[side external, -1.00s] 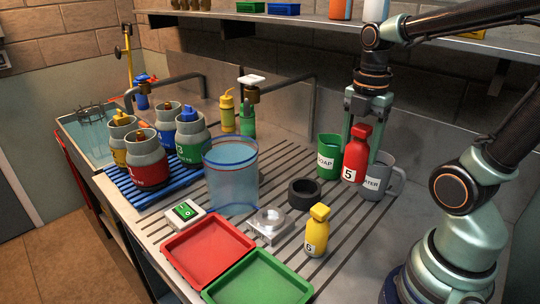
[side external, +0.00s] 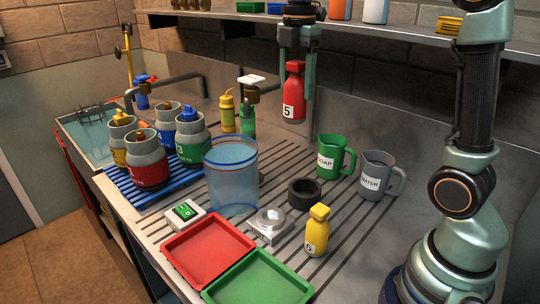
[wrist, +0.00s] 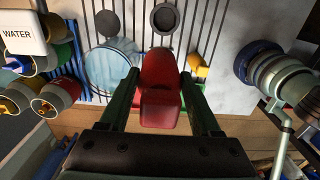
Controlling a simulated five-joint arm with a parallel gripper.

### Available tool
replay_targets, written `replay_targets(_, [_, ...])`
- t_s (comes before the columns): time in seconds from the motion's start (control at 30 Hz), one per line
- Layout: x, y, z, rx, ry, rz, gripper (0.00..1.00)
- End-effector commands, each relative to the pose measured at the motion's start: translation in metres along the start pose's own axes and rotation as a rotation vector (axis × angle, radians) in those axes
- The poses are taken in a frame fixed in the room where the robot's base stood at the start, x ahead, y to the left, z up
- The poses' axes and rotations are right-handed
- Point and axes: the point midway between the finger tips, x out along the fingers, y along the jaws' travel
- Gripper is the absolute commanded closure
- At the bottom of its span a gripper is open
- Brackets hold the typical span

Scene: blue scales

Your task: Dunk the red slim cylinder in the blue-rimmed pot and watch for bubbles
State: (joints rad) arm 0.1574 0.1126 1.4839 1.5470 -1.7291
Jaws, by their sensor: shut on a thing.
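The red slim cylinder (side external: 293,92), marked 5, hangs upright in my gripper (side external: 296,84), which is shut on it well above the counter. In the wrist view the red cylinder (wrist: 160,82) lies between the two fingers of my gripper (wrist: 163,95). The blue-rimmed pot (side external: 232,188) is a clear vessel with blue-tinted contents, standing on the slatted counter. In the side view the cylinder is higher than the pot and to its right, apart from it. The pot also shows in the wrist view (wrist: 108,72), left of the cylinder. No bubbles are visible.
A green mug (side external: 330,165) and a grey mug (side external: 374,180) stand right of the pot. Red (side external: 205,250) and green trays (side external: 258,280) lie in front.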

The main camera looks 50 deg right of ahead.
Motion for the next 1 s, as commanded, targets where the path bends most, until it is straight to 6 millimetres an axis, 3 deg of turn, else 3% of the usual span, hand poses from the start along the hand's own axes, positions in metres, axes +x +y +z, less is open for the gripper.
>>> replay_targets(0.2, [-0.003, 0.054, -0.022, -0.003, 0.0, 0.0, 1.0])
replay_targets(0.5, [0.008, 0.111, -0.06, -0.003, 0.0, 0.001, 1.0])
replay_targets(0.7, [0.016, 0.129, -0.078, -0.001, 0.0, 0.001, 1.0])
replay_targets(1.0, [0.019, 0.135, -0.084, 0.0, 0.0, 0.003, 1.0])
